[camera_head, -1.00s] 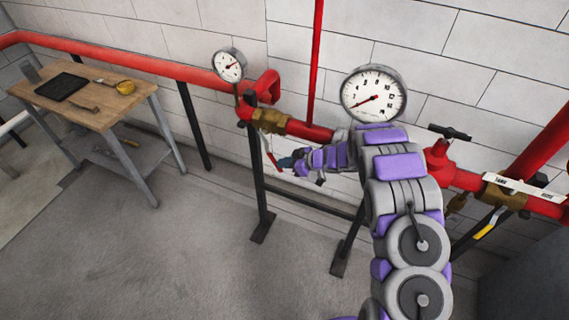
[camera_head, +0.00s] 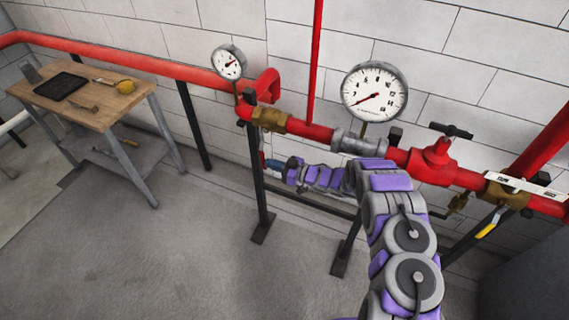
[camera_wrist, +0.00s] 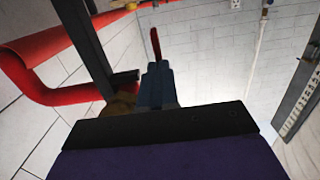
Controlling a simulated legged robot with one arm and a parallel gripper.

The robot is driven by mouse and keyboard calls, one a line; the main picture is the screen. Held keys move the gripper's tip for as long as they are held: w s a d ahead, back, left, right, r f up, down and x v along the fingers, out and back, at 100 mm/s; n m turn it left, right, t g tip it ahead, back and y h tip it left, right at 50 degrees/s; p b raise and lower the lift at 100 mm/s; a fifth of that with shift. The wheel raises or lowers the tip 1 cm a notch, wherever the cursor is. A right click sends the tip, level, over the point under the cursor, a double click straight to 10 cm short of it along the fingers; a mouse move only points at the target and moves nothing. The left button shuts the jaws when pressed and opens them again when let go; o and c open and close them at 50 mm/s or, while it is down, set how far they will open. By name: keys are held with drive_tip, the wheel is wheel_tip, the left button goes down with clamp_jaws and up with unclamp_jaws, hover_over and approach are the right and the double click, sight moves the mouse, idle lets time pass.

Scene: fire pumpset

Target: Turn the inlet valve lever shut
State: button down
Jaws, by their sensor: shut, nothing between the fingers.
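The brass inlet valve (camera_head: 271,119) sits on the red pipe below the smaller gauge. Its red lever (camera_head: 262,160) hangs below the valve, mostly hidden behind the stand and my gripper. My gripper (camera_head: 270,165) is below the valve, beside the stand leg, with its blue fingers shut and empty. In the wrist view the shut fingers (camera_wrist: 156,80) point at a red strip (camera_wrist: 155,42), which looks like the lever, just past the tips. I cannot tell whether they touch.
A black stand leg (camera_head: 258,190) rises close to my gripper. A larger gauge (camera_head: 374,92) and a second brass valve with a yellow lever (camera_head: 486,229) are to the right. A wooden workbench (camera_head: 95,116) stands at the left. The floor in front is clear.

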drive_tip(key=shift+w+a+f+y, duration=0.15)
drive_tip(key=shift+a+y, duration=0.25)
drive_tip(key=shift+a, duration=0.05)
idle(0.3)
